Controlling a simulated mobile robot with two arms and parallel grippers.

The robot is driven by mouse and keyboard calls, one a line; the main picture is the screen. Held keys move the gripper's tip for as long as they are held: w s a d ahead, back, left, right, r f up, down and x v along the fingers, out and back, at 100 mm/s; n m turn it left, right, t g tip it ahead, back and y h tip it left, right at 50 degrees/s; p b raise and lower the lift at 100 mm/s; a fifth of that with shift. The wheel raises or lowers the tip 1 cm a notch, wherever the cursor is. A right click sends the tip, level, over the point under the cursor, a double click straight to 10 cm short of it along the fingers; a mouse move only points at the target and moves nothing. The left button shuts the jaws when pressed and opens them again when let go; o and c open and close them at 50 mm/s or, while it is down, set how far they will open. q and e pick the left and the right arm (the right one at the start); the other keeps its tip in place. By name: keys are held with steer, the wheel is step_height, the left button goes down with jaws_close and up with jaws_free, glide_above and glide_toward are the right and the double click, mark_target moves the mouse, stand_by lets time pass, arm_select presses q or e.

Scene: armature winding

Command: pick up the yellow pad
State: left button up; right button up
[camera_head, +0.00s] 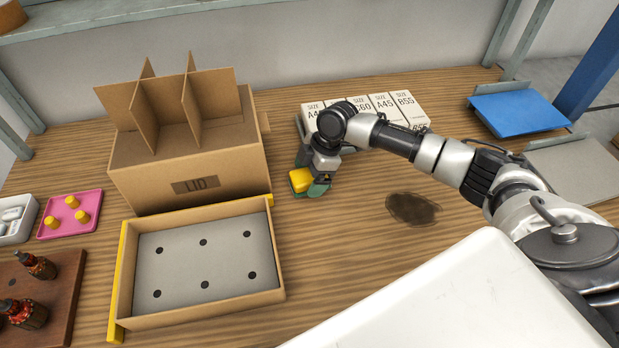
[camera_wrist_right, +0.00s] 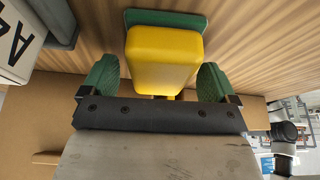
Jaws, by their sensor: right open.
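The yellow pad (camera_head: 301,180) is a small rounded yellow block on a green base, on the table right of the cardboard box. In the right wrist view the yellow pad (camera_wrist_right: 164,58) stands between the two green fingertips of my right gripper (camera_wrist_right: 158,82). A gap shows on each side, so the fingers appear apart from it. My right gripper (camera_head: 317,180) is open at the pad in the head view and partly hides it. My left gripper is not in view.
A cardboard box with dividers (camera_head: 188,165) and an open tray with a holed grey sheet (camera_head: 205,255) stand left. A row of labelled size boxes (camera_head: 385,108) is behind my right arm. A pink tray (camera_head: 88,203) lies far left. A dark stain (camera_head: 412,208) marks clear table.

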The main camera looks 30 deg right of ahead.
mark_target(303, 175)
steer(key=shift+f, duration=0.2)
stand_by(0.3)
steer(key=c, duration=0.9)
steer(key=shift+r, duration=0.2)
step_height(303, 175, up, 4)
steer(key=shift+r+b, duration=0.1)
steer(key=shift+b, duration=0.2)
steer(key=w+d+r+b, duration=0.1)
steer(key=d+r, duration=0.6)
steer(key=d, duration=0.4)
steer(key=shift+w+d+b, duration=0.25)
steer(key=shift+d+b, duration=0.05)
